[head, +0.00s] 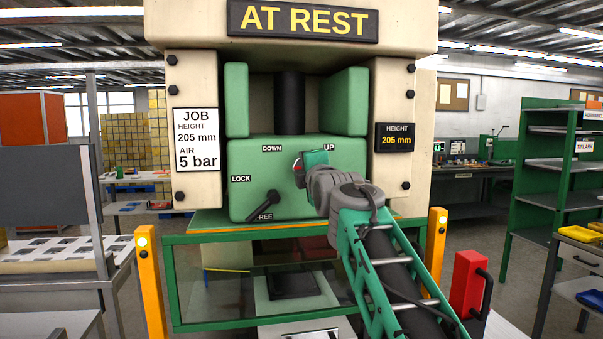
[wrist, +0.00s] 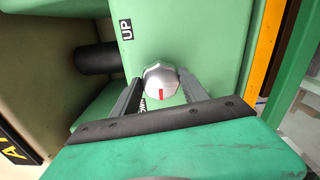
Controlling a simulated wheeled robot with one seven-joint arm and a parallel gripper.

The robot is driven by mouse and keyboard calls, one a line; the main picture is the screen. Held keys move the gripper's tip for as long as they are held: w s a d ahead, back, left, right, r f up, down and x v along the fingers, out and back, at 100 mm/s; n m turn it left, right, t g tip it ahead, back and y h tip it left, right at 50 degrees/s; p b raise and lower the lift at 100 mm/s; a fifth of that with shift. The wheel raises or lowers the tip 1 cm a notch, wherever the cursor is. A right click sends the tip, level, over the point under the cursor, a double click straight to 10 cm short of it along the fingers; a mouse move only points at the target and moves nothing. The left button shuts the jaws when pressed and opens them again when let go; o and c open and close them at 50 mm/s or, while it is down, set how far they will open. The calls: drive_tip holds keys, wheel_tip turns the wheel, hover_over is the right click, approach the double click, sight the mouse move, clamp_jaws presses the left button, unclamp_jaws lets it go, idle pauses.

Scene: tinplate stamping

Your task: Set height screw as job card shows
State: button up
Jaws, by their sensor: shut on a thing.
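The job card (head: 195,150) on the press's left column reads HEIGHT 205 mm and AIR 5 bar. The height display (head: 395,137) on the right column reads 205 mm. The height screw's silver knob (wrist: 160,79) has a red mark and sits on the green press face, near the UP label. My gripper (wrist: 161,90) is shut on this knob, one finger on each side. In the head view my gripper (head: 313,160) and wrist hide most of the knob. The black lock lever (head: 262,207) points down-left, at the FREE label.
The sign (head: 303,19) on top reads AT REST. A glass-fronted guard (head: 215,295) with a green frame stands below the ram face. Orange posts (head: 150,280) flank it. A red box (head: 468,284) with a black handle stands at the right, beside my arm.

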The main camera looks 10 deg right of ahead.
drive_tip(key=shift+w+f+n, duration=0.2)
drive_tip(key=shift+f+n, duration=0.1)
drive_tip(key=shift+f, duration=0.55)
drive_tip(key=o, duration=1.3)
drive_tip(key=shift+r, duration=0.15)
drive_tip(key=shift+o, duration=0.4)
drive_tip(key=shift+r, duration=0.15)
drive_tip(key=shift+s+r, duration=0.1)
drive_tip(key=s+b, duration=0.2)
drive_tip(key=s, duration=0.5)
drive_tip(key=shift+s, duration=0.4)
